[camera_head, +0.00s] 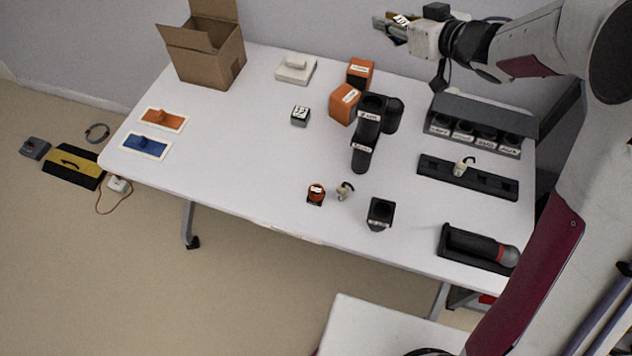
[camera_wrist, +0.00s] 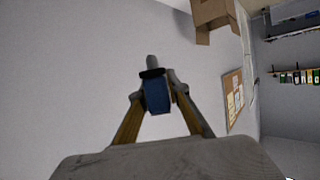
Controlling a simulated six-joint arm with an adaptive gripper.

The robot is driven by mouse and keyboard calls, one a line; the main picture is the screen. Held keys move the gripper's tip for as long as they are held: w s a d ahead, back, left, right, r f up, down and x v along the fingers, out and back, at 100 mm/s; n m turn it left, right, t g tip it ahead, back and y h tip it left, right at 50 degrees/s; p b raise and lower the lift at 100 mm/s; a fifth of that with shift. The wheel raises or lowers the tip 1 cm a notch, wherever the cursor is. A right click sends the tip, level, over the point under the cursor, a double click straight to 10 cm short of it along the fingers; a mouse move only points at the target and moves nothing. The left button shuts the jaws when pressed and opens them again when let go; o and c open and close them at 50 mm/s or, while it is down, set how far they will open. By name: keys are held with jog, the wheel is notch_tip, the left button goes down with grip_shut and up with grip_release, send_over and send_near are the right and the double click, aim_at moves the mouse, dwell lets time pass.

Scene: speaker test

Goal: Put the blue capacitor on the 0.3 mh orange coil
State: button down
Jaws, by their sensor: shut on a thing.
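My gripper (camera_head: 390,25) is up at the back of the table, above the surface and apart from everything on it. In the wrist view it is shut on a blue block-like part, which I take to be the blue capacitor (camera_wrist: 157,96); a dark ring and a grey tip show above it. In the head view the held part is too small to make out.
Two orange boxes (camera_head: 345,103) and black speaker parts (camera_head: 362,145) stand mid-table. A small cream part (camera_head: 345,191) and a black cup (camera_head: 380,213) are right of the coil. Black racks (camera_head: 475,130) fill the right side. A cardboard box (camera_head: 205,52) stands back left.

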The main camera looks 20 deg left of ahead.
jog(key=a+r+m+t+h, duration=0.1)
jog(key=w+a+r+m+t+h, duration=0.1)
jog(key=w+a+m+h, duration=0.1)
jog(key=a, duration=0.1)
jog(key=shift+r+m+t, duration=0.3)
jog(key=shift+r+t, duration=0.1)
jog(key=shift+a+m+h, duration=0.25)
jog(key=shift+m+h, duration=0.05)
jog(key=shift+h, duration=0.1)
jog(key=shift+s+a+f+m+t+h, duration=0.1)
jog(key=shift+s+a+m+t+h, duration=0.15)
jog(key=shift+a+m+t+h, duration=0.45)
jog(key=shift+s+d+m+h, duration=0.15)
jog(key=shift+m+h, duration=0.15)
jog(key=shift+h, duration=0.1)
